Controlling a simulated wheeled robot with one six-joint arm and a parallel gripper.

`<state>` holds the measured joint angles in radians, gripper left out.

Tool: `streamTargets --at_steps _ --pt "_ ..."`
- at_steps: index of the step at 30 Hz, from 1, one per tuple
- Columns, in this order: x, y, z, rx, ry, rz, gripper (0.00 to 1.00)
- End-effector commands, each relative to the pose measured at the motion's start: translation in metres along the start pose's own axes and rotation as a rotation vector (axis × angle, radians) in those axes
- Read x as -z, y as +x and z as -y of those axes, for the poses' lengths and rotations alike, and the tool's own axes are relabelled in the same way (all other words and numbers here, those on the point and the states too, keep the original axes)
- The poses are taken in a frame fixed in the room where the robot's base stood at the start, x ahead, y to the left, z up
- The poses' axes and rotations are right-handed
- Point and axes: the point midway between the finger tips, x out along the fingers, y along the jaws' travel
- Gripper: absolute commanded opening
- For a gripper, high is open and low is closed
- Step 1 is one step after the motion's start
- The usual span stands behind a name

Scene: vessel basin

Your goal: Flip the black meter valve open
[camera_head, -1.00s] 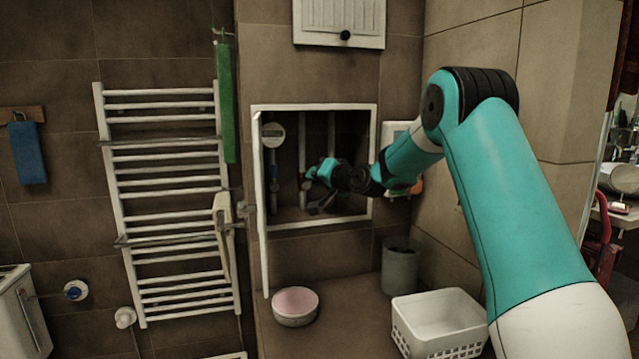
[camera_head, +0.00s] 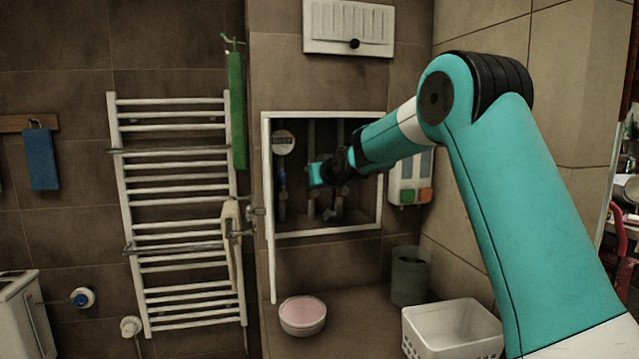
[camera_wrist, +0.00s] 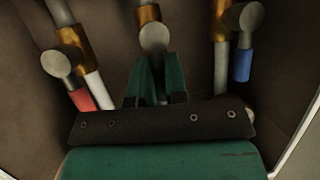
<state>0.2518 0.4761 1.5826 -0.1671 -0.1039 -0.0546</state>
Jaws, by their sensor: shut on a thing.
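My gripper (camera_wrist: 151,78) is inside the open wall cabinet (camera_head: 328,232). In the wrist view its green fingers are closed together in front of the middle valve (camera_wrist: 154,38), which has a brass body and a round grey end. They are shut on the black valve handle, which the fingers hide almost wholly. A valve with a red handle (camera_wrist: 80,99) is at left and one with a blue handle (camera_wrist: 243,65) at right, both clear of the fingers. In the head view the blue handle (camera_head: 282,179) shows left of my wrist, under a round white meter (camera_head: 284,142).
The cabinet's open door (camera_head: 269,215) stands edge-on at the left. A towel radiator (camera_head: 178,200) is further left. A white box with coloured parts (camera_head: 410,180) hangs at right. A pink-topped bowl (camera_head: 303,315), grey bin (camera_head: 410,275) and white basket (camera_head: 452,335) stand below.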

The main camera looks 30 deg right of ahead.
Motion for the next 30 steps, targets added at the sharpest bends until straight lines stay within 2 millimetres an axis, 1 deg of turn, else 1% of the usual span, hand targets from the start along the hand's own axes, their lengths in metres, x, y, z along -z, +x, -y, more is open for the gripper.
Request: streamTargets --at_steps 1,18,19,20,21,22,30 --pt "-0.011 0.0031 0.0056 0.008 -0.009 0.027 0.0" --pt "-0.0115 0.0036 0.0056 -0.006 -0.038 0.036 0.0" --pt "-0.0115 0.0036 0.0056 -0.006 -0.038 0.036 0.16" --pt "-0.0116 0.0036 0.0055 -0.006 -0.038 0.036 0.23" --pt "-0.0116 0.0035 0.0052 -0.007 -0.037 0.037 0.32" --pt "-0.0115 0.0034 0.0048 -0.007 -0.037 0.036 0.38" --pt "-0.0067 0.0013 0.0016 -0.014 -0.038 0.025 0.38"
